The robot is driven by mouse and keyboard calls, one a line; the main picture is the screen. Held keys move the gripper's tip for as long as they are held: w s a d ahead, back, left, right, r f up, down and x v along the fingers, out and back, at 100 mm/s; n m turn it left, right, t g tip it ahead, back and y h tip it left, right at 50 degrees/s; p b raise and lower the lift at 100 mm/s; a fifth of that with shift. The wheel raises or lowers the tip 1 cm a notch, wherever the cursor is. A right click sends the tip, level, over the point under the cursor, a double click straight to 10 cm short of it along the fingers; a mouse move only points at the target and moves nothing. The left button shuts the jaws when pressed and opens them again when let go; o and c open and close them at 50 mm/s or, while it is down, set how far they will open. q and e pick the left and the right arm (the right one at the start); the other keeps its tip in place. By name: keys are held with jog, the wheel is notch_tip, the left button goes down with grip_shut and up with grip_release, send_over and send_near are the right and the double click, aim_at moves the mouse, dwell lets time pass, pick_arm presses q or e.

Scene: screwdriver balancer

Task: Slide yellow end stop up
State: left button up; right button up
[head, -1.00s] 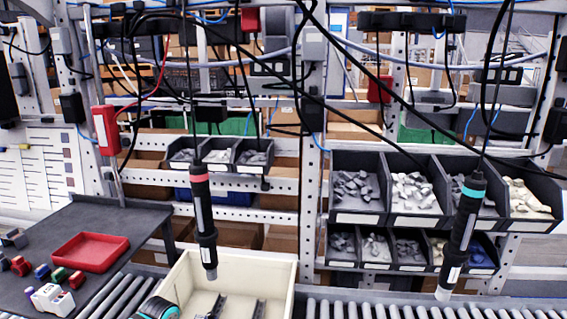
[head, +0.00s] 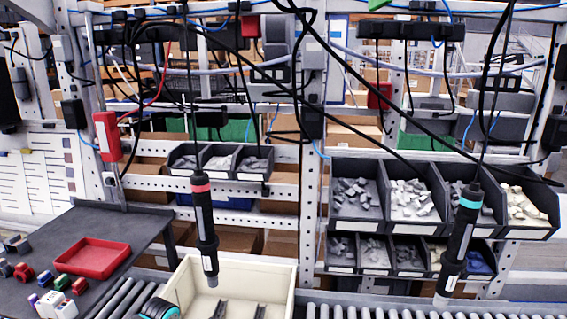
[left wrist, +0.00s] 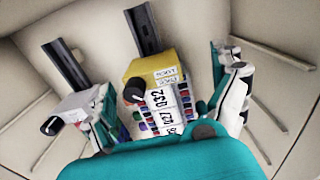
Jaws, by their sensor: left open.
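In the left wrist view, a yellow end stop (left wrist: 158,66) with white labels and a black knob sits on a black rail (left wrist: 143,28), at the top of a stack of numbered white terminal blocks (left wrist: 168,105). My left gripper (left wrist: 165,78) is open, with one finger on each side of this stack. I cannot tell whether either finger touches it. A grey end stop (left wrist: 78,105) with a black knob is on a second rail (left wrist: 66,64), partly behind the left finger.
Two hanging screwdrivers, red-ringed (head: 204,225) and teal-ringed (head: 462,235), hang in front of the rack. A red tray (head: 92,257) and small coloured blocks (head: 60,283) lie on the dark table (head: 90,228). A roller conveyor (head: 400,308) runs along the front.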

pick_arm(q)
notch_tip(320, 180, up, 12)
jog(key=p, duration=0.8)
jog(key=shift+s+f+p, duration=0.15)
jog(key=shift+s+p, duration=0.25)
jog(key=shift+f, duration=0.1)
